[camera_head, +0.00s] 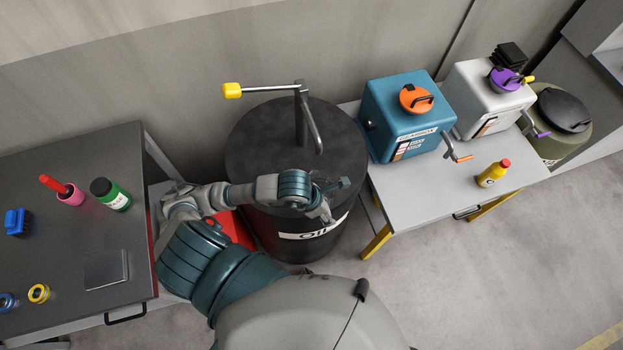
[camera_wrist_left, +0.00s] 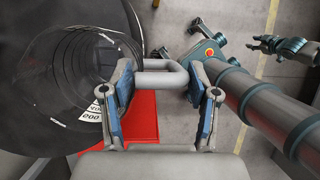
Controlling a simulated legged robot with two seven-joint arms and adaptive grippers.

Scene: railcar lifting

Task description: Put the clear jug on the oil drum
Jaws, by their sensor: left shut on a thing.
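The black oil drum (camera_head: 258,145) stands in the middle of the head view, with a crank pump on its lid and a white label on its side. My left gripper (camera_head: 332,196) is over the front right part of the drum in that view. In the left wrist view, my left gripper (camera_wrist_left: 165,100) is shut on the grey handle of the clear jug (camera_wrist_left: 92,65). The jug's see-through body shows against the dark drum (camera_wrist_left: 40,120); I cannot tell whether they touch. My right gripper (camera_wrist_left: 278,44) shows small at the upper right; its finger opening is unclear.
The pump's arm (camera_head: 270,88) with a yellow knob rises above the drum. A table (camera_head: 440,180) with a blue box (camera_head: 400,120), a white box (camera_head: 480,90) and a yellow bottle (camera_head: 493,173) is to the right. A dark workbench (camera_head: 60,210) is at left.

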